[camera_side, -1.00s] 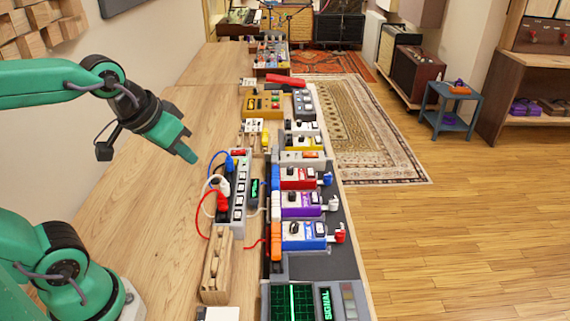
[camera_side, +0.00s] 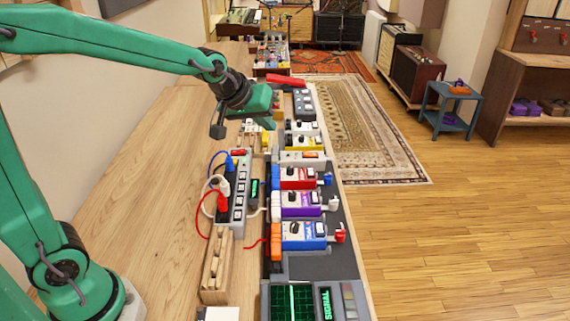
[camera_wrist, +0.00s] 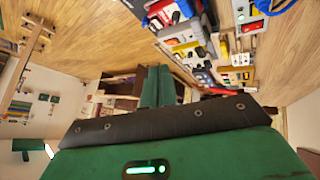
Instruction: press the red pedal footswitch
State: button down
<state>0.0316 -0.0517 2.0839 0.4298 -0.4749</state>
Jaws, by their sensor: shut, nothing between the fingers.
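The red pedal (camera_side: 297,178) sits on the dark pedalboard beside the bench, above the purple pedal in the side view. It has a light top panel with a dark knob and a white footswitch (camera_side: 308,173) toward its right end. My gripper (camera_side: 272,121) is shut and empty. In the side view it is beyond the red pedal, near the yellow pedals and in the air above the row. In the wrist view my green fingers (camera_wrist: 157,86) point away from the camera, with several pedals beyond them.
A purple pedal (camera_side: 302,204) and a blue pedal (camera_side: 304,236) stand nearer the camera, and a yellow pedal (camera_side: 304,143) farther off. A grey power strip (camera_side: 235,187) with looping cables lies to the left. The bench top (camera_side: 150,170) at left is mostly clear.

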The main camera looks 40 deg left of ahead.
aim_at(308, 173)
jog(key=w+d+f+n, duration=0.1)
jog(key=w+f, duration=0.3)
jog(key=w, duration=0.2)
jog(key=w+f+n+t, duration=0.1)
jog(key=w+f+n, duration=0.1)
jog(key=w, duration=0.5)
jog(key=shift+w+d+f, duration=0.3)
jog(key=shift+d+f, duration=0.05)
jog(key=shift+f, duration=0.5)
jog(key=shift+f, duration=0.1)
jog(key=shift+f, duration=4.3)
jog(key=shift+f, duration=0.95)
jog(key=shift+r, duration=0.9)
jog(key=shift+r, duration=0.1)
